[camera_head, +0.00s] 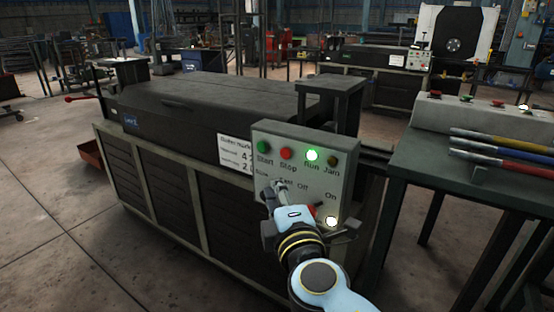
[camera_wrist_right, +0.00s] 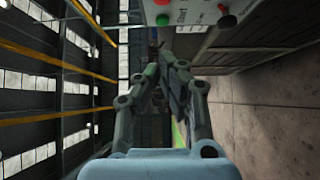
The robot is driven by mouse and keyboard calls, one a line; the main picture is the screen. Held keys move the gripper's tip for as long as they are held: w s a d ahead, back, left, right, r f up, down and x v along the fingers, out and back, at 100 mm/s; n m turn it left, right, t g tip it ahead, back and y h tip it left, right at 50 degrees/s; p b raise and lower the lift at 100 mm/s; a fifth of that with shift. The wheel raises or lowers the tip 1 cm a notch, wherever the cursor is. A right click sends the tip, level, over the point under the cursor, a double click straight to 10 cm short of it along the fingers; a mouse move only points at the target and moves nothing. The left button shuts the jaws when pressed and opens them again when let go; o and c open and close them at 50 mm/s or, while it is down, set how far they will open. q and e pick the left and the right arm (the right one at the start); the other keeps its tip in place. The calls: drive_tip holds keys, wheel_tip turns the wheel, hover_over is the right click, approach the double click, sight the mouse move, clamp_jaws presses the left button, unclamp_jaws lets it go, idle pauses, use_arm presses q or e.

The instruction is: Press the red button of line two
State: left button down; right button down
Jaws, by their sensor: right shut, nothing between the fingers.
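A grey control panel (camera_head: 265,165) stands at the near end of a dark machine (camera_head: 200,95). Its top row has a green Start button, a red Stop button (camera_head: 286,153), a lit green Run lamp (camera_head: 312,155) and a brown Jam lamp (camera_head: 333,159). My right gripper (camera_head: 279,185) is shut and empty in front of the panel, below the Stop button; contact cannot be told. It covers part of the lower controls. The panel edge (camera_wrist_right: 192,20) shows at the top of the right wrist view, beyond my shut fingers (camera_wrist_right: 165,62). My left gripper is out of view.
A blue tag (camera_head: 131,119) on the machine is too small to read surely. A similar machine (camera_head: 370,88) stands behind. The left floor is mostly clear.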

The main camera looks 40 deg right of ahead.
sight(286, 153)
drive_tip(key=d+x, duration=0.1)
drive_tip(key=x, duration=0.3)
drive_tip(key=p+x, duration=0.1)
drive_tip(key=x, duration=0.3)
drive_tip(key=s+d+p+x, duration=0.1)
drive_tip(key=x, duration=0.3)
drive_tip(key=shift+w+d, duration=0.25)
drive_tip(key=shift+d, duration=0.15)
